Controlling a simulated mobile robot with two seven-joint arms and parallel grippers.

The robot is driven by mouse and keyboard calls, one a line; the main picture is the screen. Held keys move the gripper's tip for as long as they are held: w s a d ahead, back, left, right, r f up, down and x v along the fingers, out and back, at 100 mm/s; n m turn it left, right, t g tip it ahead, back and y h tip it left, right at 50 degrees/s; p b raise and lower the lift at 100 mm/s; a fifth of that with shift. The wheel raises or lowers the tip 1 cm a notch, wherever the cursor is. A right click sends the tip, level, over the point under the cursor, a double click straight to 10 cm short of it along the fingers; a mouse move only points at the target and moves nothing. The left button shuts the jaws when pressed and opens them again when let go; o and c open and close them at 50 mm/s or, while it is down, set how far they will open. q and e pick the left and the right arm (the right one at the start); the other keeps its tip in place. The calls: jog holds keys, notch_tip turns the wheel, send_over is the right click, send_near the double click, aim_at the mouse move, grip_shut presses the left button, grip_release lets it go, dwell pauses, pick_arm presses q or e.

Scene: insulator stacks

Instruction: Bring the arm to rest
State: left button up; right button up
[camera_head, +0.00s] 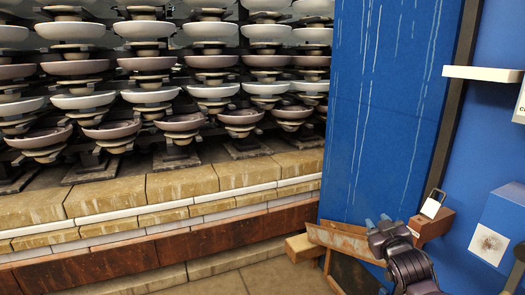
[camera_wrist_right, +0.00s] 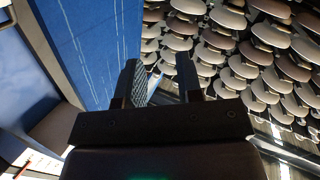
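My right gripper (camera_head: 377,221) is at the lower right of the head view, at the end of my dark arm, in front of the blue panel's lower part. In the right wrist view its two fingers (camera_wrist_right: 158,72) stand apart with nothing between them. It is open and empty. The right wrist view looks past the fingers toward the blue panel and the insulator stacks, in a tilted picture. My left gripper and arm do not show in either view.
Insulator stacks (camera_head: 148,64) stand in several columns on a stone ledge (camera_head: 182,183). A blue panel (camera_head: 385,90) rises at right. A wooden bench-like piece (camera_head: 345,238) is beside my right gripper. A white shelf (camera_head: 482,73) and a blue box (camera_head: 497,222) are further right. The floor (camera_head: 262,279) is clear.

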jog(key=s+a+f+m+g, duration=0.1)
jog(key=s+f+g, duration=0.1)
jog(key=s+f, duration=0.7)
jog(key=s+a+f+m+g, duration=0.1)
jog(key=s+f, duration=0.7)
jog(key=s, duration=0.9)
jog(key=s+a+f+m+g, duration=0.1)
jog(key=s+f+g, duration=0.2)
jog(key=s+f, duration=0.6)
jog(key=s, duration=0.3)
jog(key=shift+s+f, duration=0.35)
jog(key=shift+s, duration=0.05)
